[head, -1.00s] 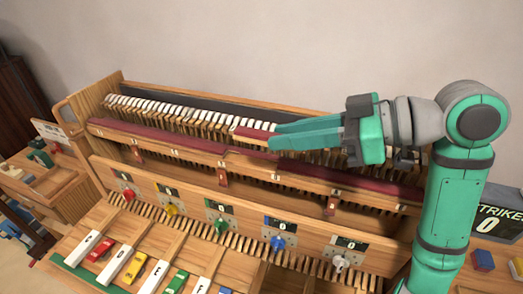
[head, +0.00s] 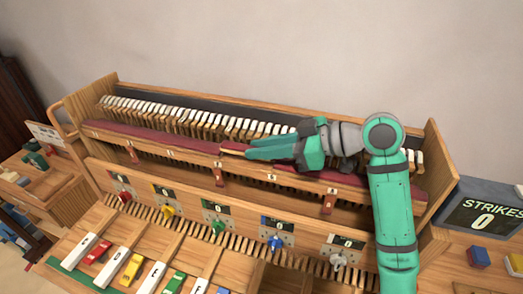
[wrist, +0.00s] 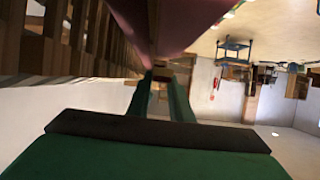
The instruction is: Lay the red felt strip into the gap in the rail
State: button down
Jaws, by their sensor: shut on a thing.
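The rail (head: 150,137) runs across the front of the key action and carries dark red felt on its left and right lengths. My gripper (head: 247,151) reaches in from the right with its green fingers low over the middle of the rail. It is shut on the red felt strip (head: 234,146), whose end and pale edge show just left of the fingertips. The strip is at the gap, roughly in line with the rail; I cannot tell whether it touches the rail. The fingers hide most of the gap. The wrist view shows both fingers, with the rail's felt (wrist: 160,22) close above them.
White-topped keys (head: 180,116) stand in a row behind the rail. A panel with coloured knobs (head: 167,210) stands in front and below. A wooden end wall (head: 431,165) closes the right side. The STRIKES display (head: 482,218) reads 0.

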jog(key=shift+f, duration=0.45)
jog(key=shift+f, duration=0.6)
jog(key=c, duration=1.6)
grip_release()
jog(key=shift+r, duration=0.25)
jog(key=v, duration=0.8)
jog(key=shift+a+r, duration=0.2)
jog(key=shift+r, duration=0.15)
jog(key=shift+w, duration=0.15)
